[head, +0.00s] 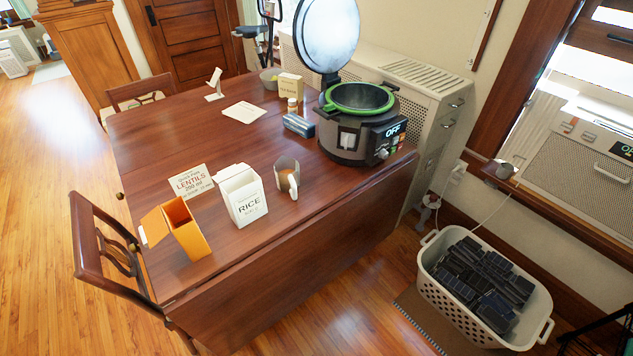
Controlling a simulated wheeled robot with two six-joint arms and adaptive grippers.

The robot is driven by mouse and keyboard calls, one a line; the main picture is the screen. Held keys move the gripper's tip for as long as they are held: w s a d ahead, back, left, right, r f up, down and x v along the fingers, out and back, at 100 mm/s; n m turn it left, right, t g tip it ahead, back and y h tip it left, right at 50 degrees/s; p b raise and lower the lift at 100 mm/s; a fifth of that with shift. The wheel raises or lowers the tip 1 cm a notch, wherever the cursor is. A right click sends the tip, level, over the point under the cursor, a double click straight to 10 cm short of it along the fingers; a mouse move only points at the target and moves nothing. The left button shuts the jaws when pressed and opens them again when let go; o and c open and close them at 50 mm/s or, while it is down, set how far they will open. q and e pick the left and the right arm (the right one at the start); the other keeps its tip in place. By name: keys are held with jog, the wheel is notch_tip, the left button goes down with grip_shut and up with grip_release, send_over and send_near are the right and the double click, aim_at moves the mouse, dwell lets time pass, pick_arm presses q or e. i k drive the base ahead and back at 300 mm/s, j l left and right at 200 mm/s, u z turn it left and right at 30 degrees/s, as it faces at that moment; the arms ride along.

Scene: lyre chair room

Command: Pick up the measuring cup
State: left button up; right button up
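A measuring cup (281,169) with a light handle stands upright near the front edge of the wooden table, in the head view. Something orange-brown shows inside or through it; I cannot tell what. It is just right of a white rice box (242,194). Neither of my grippers is in this view, so nothing is seen touching the cup.
The table (165,131) also holds an open orange box (186,230), a lentils card (192,182) and a multicooker (357,129) with its lid raised. A laundry basket (450,318) stands on the floor at right. The table's middle is clear.

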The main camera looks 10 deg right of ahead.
aim_at(286, 169)
jog(key=i+l+z, duration=0.25)
jog(key=i, duration=0.15)
jog(key=i+z, duration=0.25)
jog(key=i, duration=0.15)
